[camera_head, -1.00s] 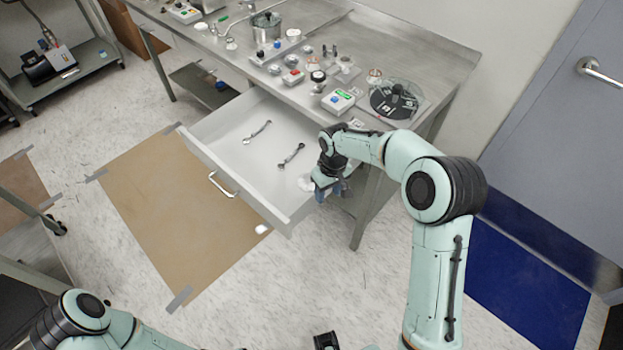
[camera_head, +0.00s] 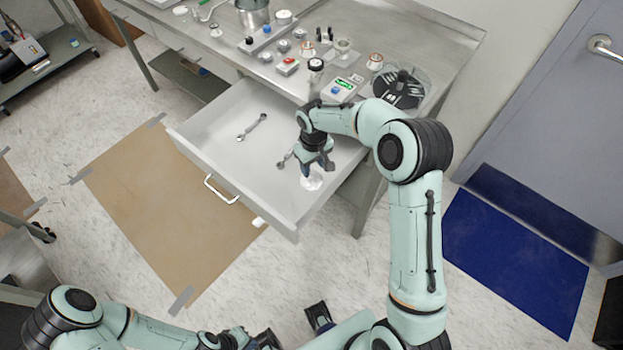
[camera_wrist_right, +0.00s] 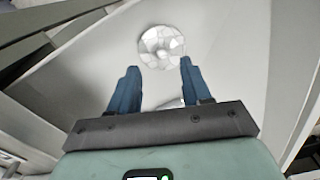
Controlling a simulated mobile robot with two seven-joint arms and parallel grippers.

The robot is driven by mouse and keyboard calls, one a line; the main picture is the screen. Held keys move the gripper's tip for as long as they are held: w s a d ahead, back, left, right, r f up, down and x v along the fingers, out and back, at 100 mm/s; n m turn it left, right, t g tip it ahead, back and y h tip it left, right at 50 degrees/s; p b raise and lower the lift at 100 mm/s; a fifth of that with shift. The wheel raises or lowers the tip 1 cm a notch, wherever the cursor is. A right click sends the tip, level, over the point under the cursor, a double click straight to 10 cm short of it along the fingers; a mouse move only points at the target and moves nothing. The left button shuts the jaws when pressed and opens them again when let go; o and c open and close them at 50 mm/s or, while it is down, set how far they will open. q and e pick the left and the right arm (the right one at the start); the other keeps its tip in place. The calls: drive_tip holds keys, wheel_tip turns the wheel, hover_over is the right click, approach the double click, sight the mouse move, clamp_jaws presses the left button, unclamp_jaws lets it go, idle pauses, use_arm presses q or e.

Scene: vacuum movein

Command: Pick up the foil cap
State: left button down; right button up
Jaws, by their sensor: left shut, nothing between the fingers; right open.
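The foil cap (camera_head: 311,183) is a small, pale, round, crinkled piece lying in the open drawer, near its front right corner. In the right wrist view the foil cap (camera_wrist_right: 161,46) shows as a faceted silvery disc just beyond the fingertips. My right gripper (camera_head: 318,167) is open and points down over the drawer, close to the cap. Its two blue fingers (camera_wrist_right: 158,72) stand apart with nothing between them; they do not appear to touch the cap. My left gripper (camera_head: 262,340) is shut and empty at the bottom edge, partly cut off.
One wrench (camera_head: 251,128) lies in the drawer; another (camera_head: 287,159) is partly hidden by my right gripper. The drawer wall (camera_head: 232,190) with its handle surrounds the cap.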

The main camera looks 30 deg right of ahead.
sight(312, 177)
drive_tip(key=f, duration=0.6)
drive_tip(key=shift+w+a, duration=0.15)
drive_tip(key=shift+w, duration=0.05)
drive_tip(key=shift+r, duration=0.1)
clamp_jaws()
